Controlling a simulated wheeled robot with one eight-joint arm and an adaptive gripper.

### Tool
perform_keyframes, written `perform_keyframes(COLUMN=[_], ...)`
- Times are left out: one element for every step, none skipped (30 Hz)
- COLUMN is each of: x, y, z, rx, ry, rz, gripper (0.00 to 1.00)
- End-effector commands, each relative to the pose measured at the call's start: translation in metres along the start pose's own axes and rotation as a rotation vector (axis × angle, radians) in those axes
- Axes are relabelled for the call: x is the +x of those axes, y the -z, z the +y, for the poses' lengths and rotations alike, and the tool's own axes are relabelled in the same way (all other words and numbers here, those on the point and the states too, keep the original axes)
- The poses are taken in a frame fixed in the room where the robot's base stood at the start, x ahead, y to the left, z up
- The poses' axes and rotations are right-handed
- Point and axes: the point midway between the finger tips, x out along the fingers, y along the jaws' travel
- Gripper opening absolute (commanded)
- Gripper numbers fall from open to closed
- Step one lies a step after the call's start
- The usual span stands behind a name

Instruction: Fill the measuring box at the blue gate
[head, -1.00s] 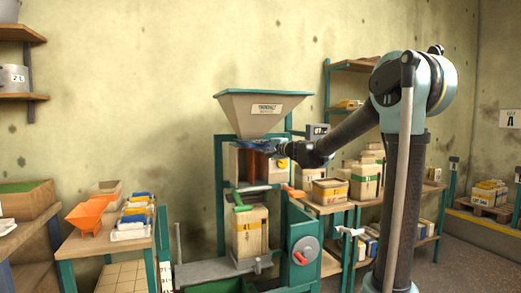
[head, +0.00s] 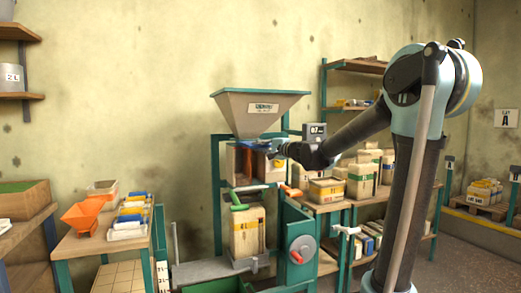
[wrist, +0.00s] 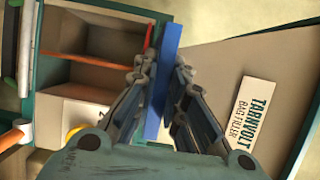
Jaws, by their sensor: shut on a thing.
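The measuring box (wrist: 88,85) shows in the wrist view as an open brown compartment with an inner ledge; I see no material in it. In the head view the box (head: 236,163) sits right under the hopper (head: 258,108). The blue gate (wrist: 169,70) is a flat blue plate between the box and the hopper, and its edge also shows in the head view (head: 247,143). My gripper (wrist: 163,78) is shut on the blue gate, one finger on each side of it. In the head view my gripper (head: 276,149) is at the machine's right side.
An orange handle (head: 290,190) sticks out below the box. A filled bag (head: 246,230) stands under a green handle (head: 238,206). Shelves with bags (head: 360,180) stand behind my arm. A side table (head: 105,240) is at left.

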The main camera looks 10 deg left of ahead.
Motion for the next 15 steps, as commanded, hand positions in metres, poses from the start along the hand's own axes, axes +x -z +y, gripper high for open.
perform_keyframes(x=[-0.0006, -0.0006, -0.0005, -0.0005, -0.0004, -0.0004, -0.0003, -0.0003, -0.0002, -0.0002, -0.0001, -0.0001, -0.0001, -0.0003, -0.0009], y=[0.0003, 0.0004, 0.0004, 0.0004, 0.0004, 0.0003, 0.0003, 0.0002, 0.0002, 0.0002, 0.0002, 0.0001, 0.0001, 0.0001, 0.0002], z=[0.0017, 0.0017, 0.0018, 0.0017, 0.0015, 0.0014, 0.0012, 0.0011, 0.001, 0.0009, 0.0008, 0.0007, 0.0007, 0.0006, 0.0005], rx=[-0.003, -0.003, -0.003, -0.003, -0.003, -0.003, -0.003, -0.002, -0.002, -0.002, -0.002, -0.002, -0.002, -0.001, -0.001], ry=[-0.002, -0.002, -0.002, -0.002, -0.002, -0.002, -0.001, -0.001, -0.001, -0.001, -0.001, -0.001, -0.001, -0.001, -0.001], rz=[0.002, 0.002, 0.002, 0.002, 0.001, 0.001, 0.001, 0.001, 0.001, 0.001, 0.001, 0.001, 0.001, 0.001, 0.001], gripper=[0.0, 0.14, 0.23, 0.29, 0.33, 0.33, 0.33, 0.33, 0.33, 0.33, 0.33, 0.33, 0.33, 0.33, 0.33])
